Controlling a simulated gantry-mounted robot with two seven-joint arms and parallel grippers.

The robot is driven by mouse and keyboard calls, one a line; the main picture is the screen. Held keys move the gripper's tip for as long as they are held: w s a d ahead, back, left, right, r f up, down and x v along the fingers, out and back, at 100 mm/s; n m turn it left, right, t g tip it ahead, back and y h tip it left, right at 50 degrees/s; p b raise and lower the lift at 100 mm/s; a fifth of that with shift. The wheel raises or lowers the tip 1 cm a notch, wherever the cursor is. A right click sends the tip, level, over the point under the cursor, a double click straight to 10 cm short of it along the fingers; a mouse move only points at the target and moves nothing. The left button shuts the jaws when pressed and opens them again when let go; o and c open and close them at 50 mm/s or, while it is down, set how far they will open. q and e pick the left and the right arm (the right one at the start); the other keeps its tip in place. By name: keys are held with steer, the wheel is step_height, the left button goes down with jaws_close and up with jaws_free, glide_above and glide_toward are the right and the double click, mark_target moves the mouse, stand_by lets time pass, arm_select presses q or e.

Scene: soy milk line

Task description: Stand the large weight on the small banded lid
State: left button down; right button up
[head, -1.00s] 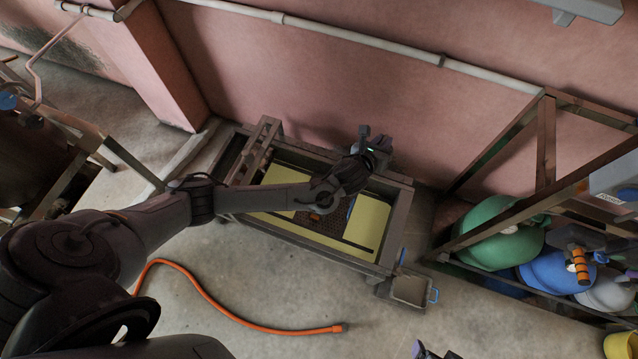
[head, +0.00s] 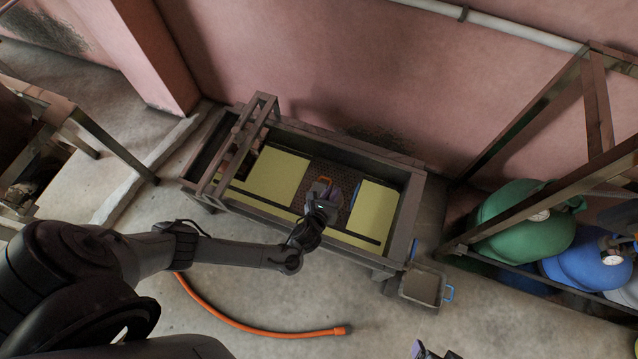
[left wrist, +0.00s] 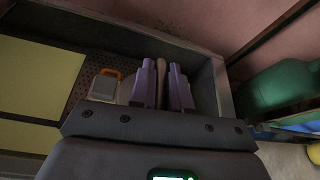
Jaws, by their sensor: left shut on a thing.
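My left gripper (head: 328,190) is over the middle of the trough. In the left wrist view its purple fingers (left wrist: 162,85) are shut on a slim brown-grey upright piece (left wrist: 161,70). Most of that piece is hidden, so I cannot tell whether it is the large weight. A grey block with an orange handle (left wrist: 105,86) stands on the perforated floor, left of the fingers and apart from them. A smaller yellow panel (head: 372,211) with a blue strip at its left edge lies right of the gripper; it may be the small banded lid.
A larger yellow panel (head: 270,176) lies at the left in the trough (head: 405,215), whose raised rims surround everything. A frame (head: 262,108) rises over its left end. A grey tray (head: 422,288) is at its right front. Green (head: 520,220) and blue tanks (head: 588,265) stand right.

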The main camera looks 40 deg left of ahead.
arm_select(q)
steer(key=shift+s+a+f+b, duration=0.1)
steer(key=shift+s+f+b, duration=0.15)
steer(key=shift+f, duration=0.25)
steer(key=shift+s+a+f+b, duration=0.1)
steer(key=shift+s+f+b, duration=0.1)
steer(key=shift+f, duration=0.25)
steer(key=w+a+f+b, duration=0.6)
steer(key=a+f+b, duration=0.1)
steer(key=a, duration=0.2)
steer(key=b, duration=0.4)
glide_above(319, 188)
steer(key=shift+d+f, duration=0.1)
steer(key=shift+f, duration=1.95)
steer(key=shift+w, duration=0.1)
steer(key=c, duration=1.1)
jaws_free()
steer(key=shift+f, duration=0.1)
